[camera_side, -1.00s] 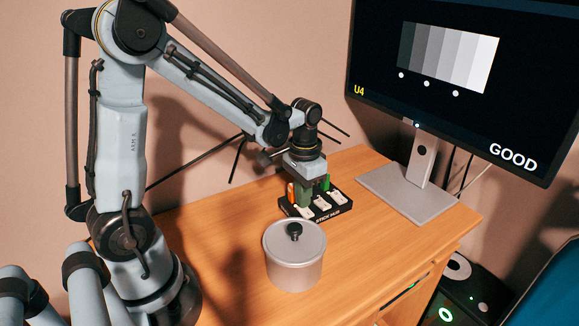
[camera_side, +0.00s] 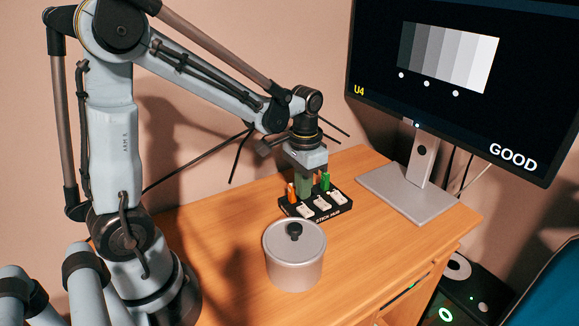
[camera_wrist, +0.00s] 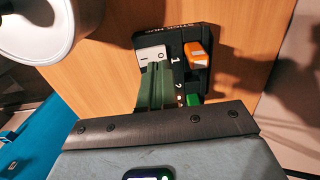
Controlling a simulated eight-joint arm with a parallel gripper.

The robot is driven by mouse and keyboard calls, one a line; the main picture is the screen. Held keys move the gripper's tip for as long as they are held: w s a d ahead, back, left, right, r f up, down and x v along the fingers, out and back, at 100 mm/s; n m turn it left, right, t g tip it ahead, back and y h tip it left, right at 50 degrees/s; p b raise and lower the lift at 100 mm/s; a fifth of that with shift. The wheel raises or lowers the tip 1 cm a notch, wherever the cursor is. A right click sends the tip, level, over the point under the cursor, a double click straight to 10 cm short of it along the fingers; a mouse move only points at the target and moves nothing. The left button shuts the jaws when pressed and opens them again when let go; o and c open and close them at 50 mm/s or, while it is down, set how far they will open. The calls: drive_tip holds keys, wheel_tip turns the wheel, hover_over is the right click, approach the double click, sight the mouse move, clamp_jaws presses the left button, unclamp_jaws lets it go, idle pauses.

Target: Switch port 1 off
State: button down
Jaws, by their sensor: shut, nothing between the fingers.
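The black stick hub (camera_side: 327,214) lies on the desk, with a row of white switches along its front. An orange stick (camera_side: 291,194) stands at its left end and a green stick (camera_side: 325,182) further right. The white switch of port 1 (camera_wrist: 151,53) is opposite the orange stick, just beyond my fingertips. My gripper (camera_side: 304,195) is shut and empty, pointing down over the hub's left part. Contact and the switch's tilt cannot be told.
A grey lidded pot (camera_side: 294,262) stands close in front of the hub. A monitor (camera_side: 450,85) on a grey stand (camera_side: 405,192) is at the right, showing grey bars, "U4" and "GOOD". Bare desk lies right of the pot.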

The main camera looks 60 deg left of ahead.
sight(303, 207)
wheel_tip(303, 207, up, 4)
idle(0.5)
drive_tip(key=s+d+r+t, duration=0.3)
drive_tip(key=s+d+t, duration=0.3)
drive_tip(key=t, duration=0.1)
idle(0.6)
